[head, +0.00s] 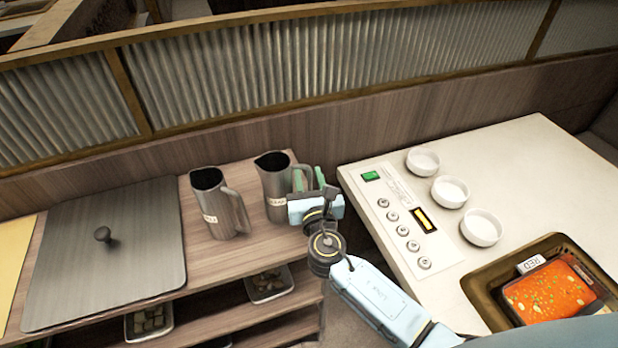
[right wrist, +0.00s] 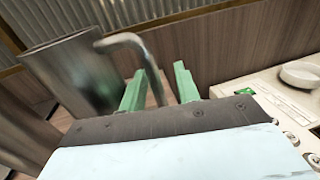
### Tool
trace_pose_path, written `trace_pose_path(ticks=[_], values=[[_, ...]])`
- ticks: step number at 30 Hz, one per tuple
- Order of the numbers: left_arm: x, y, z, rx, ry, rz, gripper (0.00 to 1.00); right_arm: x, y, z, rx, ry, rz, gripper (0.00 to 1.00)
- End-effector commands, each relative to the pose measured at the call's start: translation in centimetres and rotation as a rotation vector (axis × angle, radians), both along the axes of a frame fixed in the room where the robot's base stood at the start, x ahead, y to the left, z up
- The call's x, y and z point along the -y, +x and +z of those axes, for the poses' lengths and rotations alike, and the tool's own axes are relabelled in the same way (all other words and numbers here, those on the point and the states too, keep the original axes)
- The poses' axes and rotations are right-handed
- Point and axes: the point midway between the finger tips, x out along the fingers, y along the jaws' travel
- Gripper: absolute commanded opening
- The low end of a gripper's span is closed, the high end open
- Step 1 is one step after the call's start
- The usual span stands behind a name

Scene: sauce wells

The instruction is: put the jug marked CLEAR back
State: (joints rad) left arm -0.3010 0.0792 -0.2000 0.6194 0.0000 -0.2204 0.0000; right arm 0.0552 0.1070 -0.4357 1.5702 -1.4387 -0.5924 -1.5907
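Two steel jugs stand upright on the wooden side stand. The right jug (head: 272,178) has a pale label whose text is too small to read surely; the left jug (head: 211,203) also has a label I cannot read. My right gripper (head: 308,179) is at the right jug's handle side. In the right wrist view, the right jug (right wrist: 72,75) is at left, and its handle (right wrist: 150,70) lies between the spread green fingers (right wrist: 160,88), with a gap on the right finger's side. My left gripper is not in view.
A grey lid with a knob (head: 120,265) lies left of the jugs. A white counter (head: 540,160) at right holds several buttons, three white bowls (head: 450,191) and a framed tray (head: 480,290) of red food marked RED. A ribbed partition (head: 300,70) runs behind.

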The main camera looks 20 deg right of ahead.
Motion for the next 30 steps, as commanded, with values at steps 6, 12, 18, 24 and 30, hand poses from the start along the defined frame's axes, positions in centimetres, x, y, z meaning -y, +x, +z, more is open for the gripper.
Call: trace_pose_path(ticks=[6,12,18,24,30], values=[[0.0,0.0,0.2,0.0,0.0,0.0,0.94,-0.5,-3.3,0.1,-0.002,0.002,0.001,0.32],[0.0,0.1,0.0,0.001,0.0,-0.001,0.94,-1.2,-7.7,0.0,-0.003,0.001,0.001,0.32],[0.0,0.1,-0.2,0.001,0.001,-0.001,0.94,-1.7,-10.8,0.1,0.0,0.001,0.0,0.32],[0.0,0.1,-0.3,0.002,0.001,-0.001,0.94,-1.9,-11.9,0.2,0.001,0.001,0.0,0.32],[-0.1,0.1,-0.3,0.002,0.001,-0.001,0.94,-1.9,-11.9,0.2,0.001,0.001,0.0,0.32]])
